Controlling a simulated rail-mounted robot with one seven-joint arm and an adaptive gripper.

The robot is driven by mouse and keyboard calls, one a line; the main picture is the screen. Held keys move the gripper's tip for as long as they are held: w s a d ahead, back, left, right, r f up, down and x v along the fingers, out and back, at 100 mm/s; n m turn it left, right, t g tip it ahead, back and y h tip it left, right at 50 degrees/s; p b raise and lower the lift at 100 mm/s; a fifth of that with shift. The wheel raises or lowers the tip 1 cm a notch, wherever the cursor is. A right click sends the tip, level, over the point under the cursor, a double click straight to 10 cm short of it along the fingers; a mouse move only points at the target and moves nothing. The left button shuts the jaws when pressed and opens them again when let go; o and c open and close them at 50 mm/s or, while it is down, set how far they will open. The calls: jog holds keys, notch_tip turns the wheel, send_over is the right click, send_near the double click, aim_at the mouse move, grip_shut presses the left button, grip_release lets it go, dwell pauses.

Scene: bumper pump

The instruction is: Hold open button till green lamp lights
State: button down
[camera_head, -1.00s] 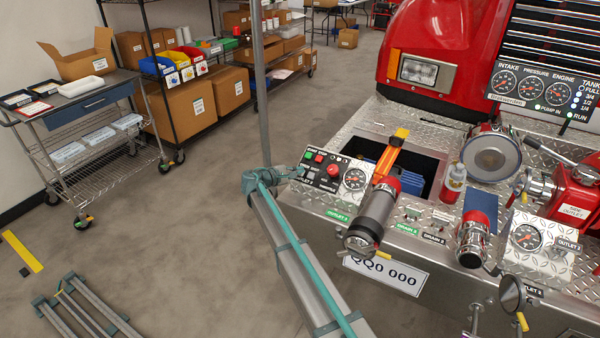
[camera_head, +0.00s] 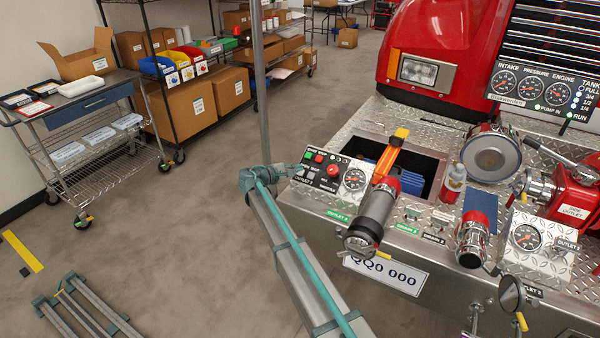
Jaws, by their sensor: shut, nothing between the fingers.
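The outlet 1 control panel (camera_head: 321,173) is a dark plate at the left edge of the truck's diamond-plate deck. It carries red buttons, small round lamps and white lettering too small to read. A red button (camera_head: 319,157) sits near its top and a larger red knob (camera_head: 333,168) lies right of centre. My gripper (camera_head: 301,170) is small in view, shut and empty, at the panel's left side. Its tip covers part of that side, where the open button may be hidden. Contact with a button cannot be made out.
A pressure gauge (camera_head: 354,179) and a metal nozzle (camera_head: 375,215) stand right of the panel. An open bay (camera_head: 425,172) lies behind them. A wire cart (camera_head: 85,140) and shelves with boxes are at the left.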

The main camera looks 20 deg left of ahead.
jog(key=shift+r, duration=0.15)
jog(key=s+r, duration=0.1)
jog(key=r, duration=0.1)
jog(key=s+r+p, duration=0.1)
jog(key=r, duration=0.1)
jog(key=shift+s+a, duration=0.2)
jog(key=shift+s, duration=0.1)
dwell(0.3)
